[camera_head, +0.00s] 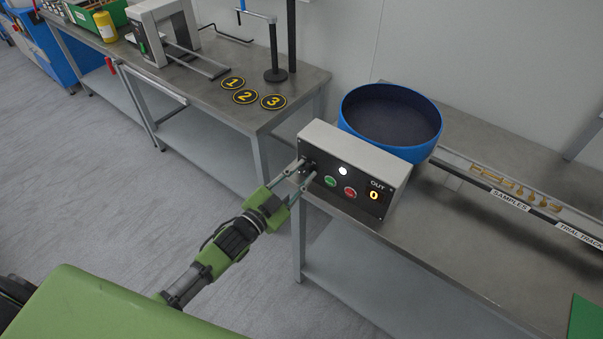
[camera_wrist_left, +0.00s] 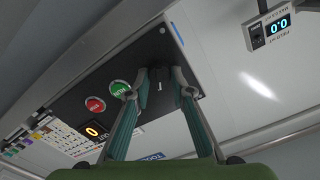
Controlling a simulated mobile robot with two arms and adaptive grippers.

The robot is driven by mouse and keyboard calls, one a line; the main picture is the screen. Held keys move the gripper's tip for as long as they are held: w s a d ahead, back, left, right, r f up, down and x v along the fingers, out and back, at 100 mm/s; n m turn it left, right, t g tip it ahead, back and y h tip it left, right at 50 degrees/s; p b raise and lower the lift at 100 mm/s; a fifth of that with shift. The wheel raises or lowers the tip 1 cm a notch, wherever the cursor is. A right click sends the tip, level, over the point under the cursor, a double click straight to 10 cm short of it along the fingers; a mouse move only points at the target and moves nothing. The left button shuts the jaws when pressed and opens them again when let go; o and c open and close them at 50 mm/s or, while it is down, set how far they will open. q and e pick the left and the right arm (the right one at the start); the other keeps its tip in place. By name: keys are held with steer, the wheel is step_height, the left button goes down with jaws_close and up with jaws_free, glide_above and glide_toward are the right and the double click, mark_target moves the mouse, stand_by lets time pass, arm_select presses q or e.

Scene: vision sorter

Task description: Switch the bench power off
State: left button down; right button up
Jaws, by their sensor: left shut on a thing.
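A grey control box (camera_head: 385,172) with a black front panel stands at the corner of the right bench. Its panel carries a dark knob (camera_wrist_left: 159,82) at the left end, a green button (camera_head: 330,181), a red button (camera_head: 350,191), a lit white lamp (camera_head: 343,171) and an OUT display reading 0 (camera_head: 374,196). My left gripper (camera_head: 307,170) is at the knob, its fingers on either side of it and shut on it. In the wrist view the knob shows between the fingertips, with a pale mark on it. My right gripper is in neither view.
A blue bowl (camera_head: 419,150) stands behind the box. A track with labels and small brass parts (camera_head: 520,190) runs right along the bench. The left bench (camera_head: 190,95) holds a grey frame, a stand and numbered discs (camera_head: 245,97). Open floor (camera_head: 110,200) lies in front.

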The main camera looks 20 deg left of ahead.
arm_select(q)
steer(key=shift+n+p, duration=0.3)
steer(key=shift+n, duration=0.9)
steer(key=n, duration=0.3)
steer(key=shift+a+n, duration=0.1)
steer(key=shift+n, duration=0.2)
steer(key=n, duration=0.5)
steer(key=shift+n, duration=0.4)
steer(key=c, duration=1.8)
jaws_free()
